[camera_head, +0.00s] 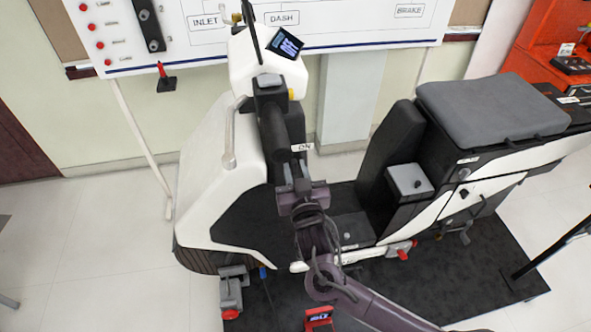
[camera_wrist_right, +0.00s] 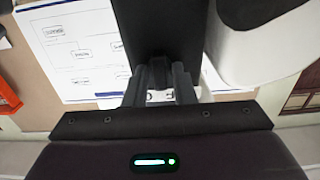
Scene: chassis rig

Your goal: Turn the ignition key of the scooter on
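The white and black scooter (camera_head: 215,150) stands on a dark mat, with a small lit display (camera_head: 287,43) on top of its front. A white label reading "ON" (camera_head: 302,147) is on the dark steering column. I cannot make out the ignition key; the column's lower part is behind my gripper. My right gripper (camera_head: 301,182) is at the column just below the label. My left gripper is not in view.
A white handlebar part (camera_head: 229,140) stands out left of the column. The grey seat (camera_head: 490,108) and a small grey box (camera_head: 409,180) are to the right. A white diagram board (camera_head: 350,30) is behind. Floor at the left is clear.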

